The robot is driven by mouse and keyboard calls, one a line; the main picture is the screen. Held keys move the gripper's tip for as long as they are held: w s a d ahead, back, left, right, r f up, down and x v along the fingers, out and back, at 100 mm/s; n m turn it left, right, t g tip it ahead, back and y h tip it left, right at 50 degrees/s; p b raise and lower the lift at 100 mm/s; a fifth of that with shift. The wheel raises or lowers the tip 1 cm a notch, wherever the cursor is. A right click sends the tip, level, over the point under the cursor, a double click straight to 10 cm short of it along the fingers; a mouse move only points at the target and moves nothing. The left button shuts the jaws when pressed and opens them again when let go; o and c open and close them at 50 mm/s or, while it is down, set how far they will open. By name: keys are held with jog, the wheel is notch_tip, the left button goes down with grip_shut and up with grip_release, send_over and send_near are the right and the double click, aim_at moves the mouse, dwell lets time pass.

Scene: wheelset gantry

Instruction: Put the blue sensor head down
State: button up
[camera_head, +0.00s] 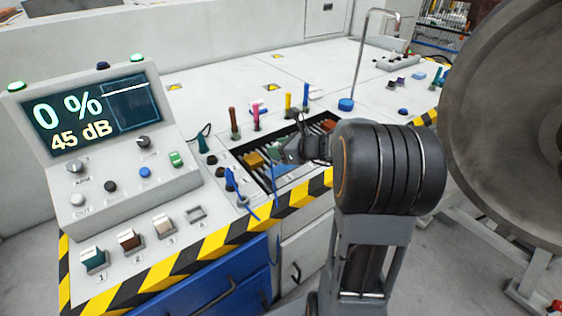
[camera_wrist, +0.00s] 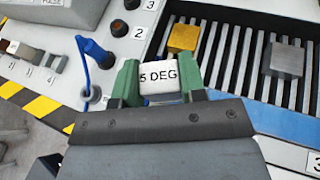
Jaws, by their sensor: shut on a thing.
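My gripper (camera_wrist: 158,85) has green fingers, shut on a small block, the sensor head (camera_wrist: 159,76). Its white face reads "5 DEG", and a bluish part shows just below it. Most of its body is hidden between the fingers and behind the gripper. In the head view my gripper (camera_head: 291,149) is low over the left part of the slatted tray (camera_head: 264,175), and the held head cannot be made out there. Whether it touches the surface below cannot be told.
A yellow block (camera_wrist: 183,38) and a grey block (camera_wrist: 287,57) sit on the slats. A blue plug with cable (camera_wrist: 96,52) stands left of my gripper. The console with a screen (camera_head: 93,110) stands at left. A large metal wheel (camera_head: 505,110) is at right.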

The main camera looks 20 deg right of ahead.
jog(key=shift+w+d+f, duration=0.35)
jog(key=shift+w+f, duration=0.05)
jog(key=shift+f, duration=0.25)
jog(key=shift+w+d+f, duration=0.35)
jog(key=shift+w+f, duration=0.05)
jog(key=shift+f, duration=0.25)
jog(key=shift+w+f+b, duration=0.1)
jog(key=shift+f+b, duration=0.6)
jog(key=shift+f, duration=0.9)
jog(key=shift+f, duration=0.2)
jog(key=o, duration=1)
